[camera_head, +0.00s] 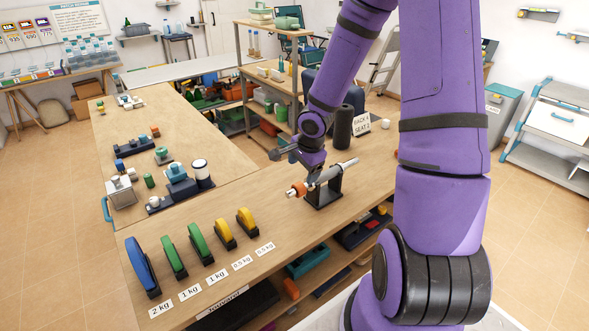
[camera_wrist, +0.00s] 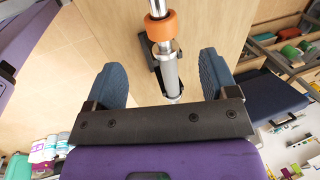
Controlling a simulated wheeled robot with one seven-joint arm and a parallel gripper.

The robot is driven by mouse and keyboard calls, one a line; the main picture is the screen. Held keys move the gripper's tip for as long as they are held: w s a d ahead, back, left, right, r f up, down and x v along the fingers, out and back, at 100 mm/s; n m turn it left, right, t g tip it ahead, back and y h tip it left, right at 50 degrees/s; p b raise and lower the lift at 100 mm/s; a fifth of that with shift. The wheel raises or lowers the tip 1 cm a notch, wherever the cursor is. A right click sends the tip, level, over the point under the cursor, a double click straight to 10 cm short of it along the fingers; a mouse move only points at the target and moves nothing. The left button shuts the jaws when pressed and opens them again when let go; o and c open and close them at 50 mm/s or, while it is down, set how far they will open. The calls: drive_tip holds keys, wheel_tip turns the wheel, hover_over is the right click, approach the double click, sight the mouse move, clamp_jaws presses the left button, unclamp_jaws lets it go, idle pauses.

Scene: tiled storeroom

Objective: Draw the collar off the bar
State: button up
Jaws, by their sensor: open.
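A silver bar (camera_head: 340,170) lies roughly level on a dark stand (camera_head: 325,192) on the wooden bench. An orange collar (camera_head: 299,189) is around the bar near its left end. In the wrist view the collar (camera_wrist: 161,25) is at the top, beyond my fingertips, with the bar's thicker grey sleeve (camera_wrist: 170,72) below it. My gripper (camera_head: 311,176) is over the bar, close to the collar. In the wrist view my gripper (camera_wrist: 163,72) is open, with one blue finger on each side of the sleeve. I cannot tell how high the fingers are above it.
A row of blue (camera_head: 143,267), green (camera_head: 174,257) and yellow (camera_head: 224,233) weight plates stands upright along the bench, left of the bar. A black cylinder (camera_head: 343,127) and a white sign (camera_head: 362,122) stand behind the bar. Bare bench lies between plates and stand.

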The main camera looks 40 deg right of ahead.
sight(297, 187)
drive_tip(key=shift+a+x, duration=0.2)
drive_tip(key=shift+x, duration=5.35)
drive_tip(key=shift+c, duration=0.2)
drive_tip(key=c, duration=1)
drive_tip(key=shift+o, duration=0.2)
drive_tip(key=shift+a, duration=0.1)
